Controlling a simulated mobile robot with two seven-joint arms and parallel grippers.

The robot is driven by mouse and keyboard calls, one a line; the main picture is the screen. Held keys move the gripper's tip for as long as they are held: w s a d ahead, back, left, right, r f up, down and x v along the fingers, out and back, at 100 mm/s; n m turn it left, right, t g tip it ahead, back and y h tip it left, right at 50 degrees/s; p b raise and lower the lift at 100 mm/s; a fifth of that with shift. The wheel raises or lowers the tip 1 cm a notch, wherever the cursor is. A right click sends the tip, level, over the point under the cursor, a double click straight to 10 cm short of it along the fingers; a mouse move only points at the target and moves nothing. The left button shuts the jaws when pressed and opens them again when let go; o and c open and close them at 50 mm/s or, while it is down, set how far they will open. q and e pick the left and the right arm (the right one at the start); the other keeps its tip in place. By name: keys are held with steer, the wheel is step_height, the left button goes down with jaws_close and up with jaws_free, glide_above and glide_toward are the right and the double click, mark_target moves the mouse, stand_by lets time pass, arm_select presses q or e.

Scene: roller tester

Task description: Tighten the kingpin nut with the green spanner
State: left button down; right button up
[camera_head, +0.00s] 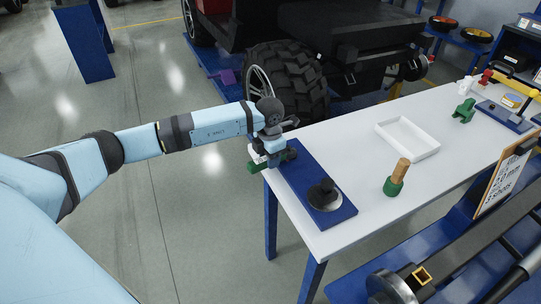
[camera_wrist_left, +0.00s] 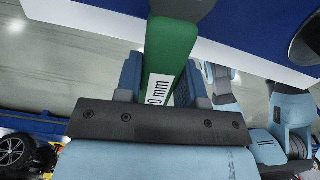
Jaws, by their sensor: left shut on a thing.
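My left gripper (camera_head: 270,150) is at the left edge of the white table, beside the blue plate. It is shut on the green spanner (camera_head: 257,166). In the left wrist view the spanner (camera_wrist_left: 175,45) runs between the fingers, with a white label ending in "0 mm"; its grey end is at the top edge. A small dark piece (camera_head: 292,154), perhaps the kingpin nut, is on the blue plate close to the gripper. I cannot tell whether the spanner is around it or beside it. My right gripper is not in view.
The blue plate (camera_head: 313,180) also carries a dark knob on a silver disc (camera_head: 325,196). A vehicle wheel (camera_head: 290,80) is behind.

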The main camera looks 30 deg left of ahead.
mark_target(257, 162)
arm_select(q)
steer(key=shift+s+a+f+p, duration=0.1)
steer(key=shift+s+a+p, duration=0.3)
steer(key=shift+s, duration=0.55)
steer(key=shift+s+a+p, duration=0.2)
steer(key=shift+s+a, duration=0.25)
steer(key=shift+s, duration=0.5)
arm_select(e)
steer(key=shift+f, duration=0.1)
arm_select(q)
steer(key=shift+w+r+p, duration=0.15)
steer(key=shift+r+p, duration=0.95)
steer(key=shift+r, duration=0.55)
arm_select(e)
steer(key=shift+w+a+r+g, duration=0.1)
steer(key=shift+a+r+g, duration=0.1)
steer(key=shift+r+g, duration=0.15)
arm_select(q)
steer(key=shift+r+p, duration=0.5)
steer(key=shift+r, duration=0.35)
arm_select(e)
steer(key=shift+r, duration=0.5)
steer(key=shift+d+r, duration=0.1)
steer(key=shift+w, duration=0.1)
arm_select(q)
steer(key=shift+d, duration=0.1)
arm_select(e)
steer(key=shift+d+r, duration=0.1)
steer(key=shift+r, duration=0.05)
